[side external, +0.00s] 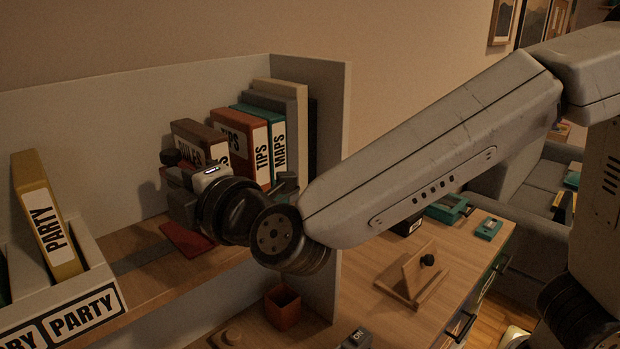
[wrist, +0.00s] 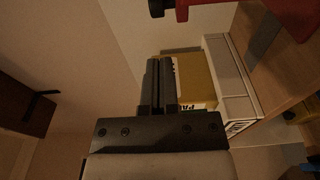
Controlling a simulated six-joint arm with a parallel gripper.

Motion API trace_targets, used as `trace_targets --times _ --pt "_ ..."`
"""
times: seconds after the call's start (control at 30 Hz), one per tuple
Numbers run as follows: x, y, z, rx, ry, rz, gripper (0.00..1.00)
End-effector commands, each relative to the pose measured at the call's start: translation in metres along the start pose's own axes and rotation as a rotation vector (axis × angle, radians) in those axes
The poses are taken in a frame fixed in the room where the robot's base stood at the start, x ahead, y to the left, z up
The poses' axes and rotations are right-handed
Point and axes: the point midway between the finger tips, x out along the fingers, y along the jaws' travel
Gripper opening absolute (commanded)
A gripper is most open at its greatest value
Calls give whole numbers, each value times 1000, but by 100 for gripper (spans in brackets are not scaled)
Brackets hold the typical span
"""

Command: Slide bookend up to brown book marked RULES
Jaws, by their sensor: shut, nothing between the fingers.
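The brown book marked RULES (side external: 198,137) stands upright at the left end of the book row on the shelf, partly hidden by my gripper. The red bookend's flat foot (side external: 187,239) lies on the shelf left of the row; its upright part is mostly hidden in the side view. A dark knob (side external: 171,157) shows above my gripper. The bookend's red edge (wrist: 205,8) and a dark knob (wrist: 156,8) show at the top of the wrist view. My gripper (wrist: 160,62) is shut and empty, apart from the red edge there. Any bookend-to-book gap is hidden.
Orange TIPS books (side external: 258,150) and a teal MAPS book (side external: 277,143) stand right of RULES, near the shelf's end panel (side external: 333,120). A yellow PARTY book (side external: 45,215) leans in a pale bin (side external: 95,252) at left. Bare shelf (side external: 140,250) lies between.

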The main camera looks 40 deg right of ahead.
Motion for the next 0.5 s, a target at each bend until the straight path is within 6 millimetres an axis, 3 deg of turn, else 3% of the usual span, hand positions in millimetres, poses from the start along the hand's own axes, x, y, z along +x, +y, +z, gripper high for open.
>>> trace_targets --times 0.17,0.37,0.5 --pt "-5 0 0 0 0 0 0" --pt "-3 1 -1 30 -12 5 58" --pt "3 6 -4 133 -55 28 58"
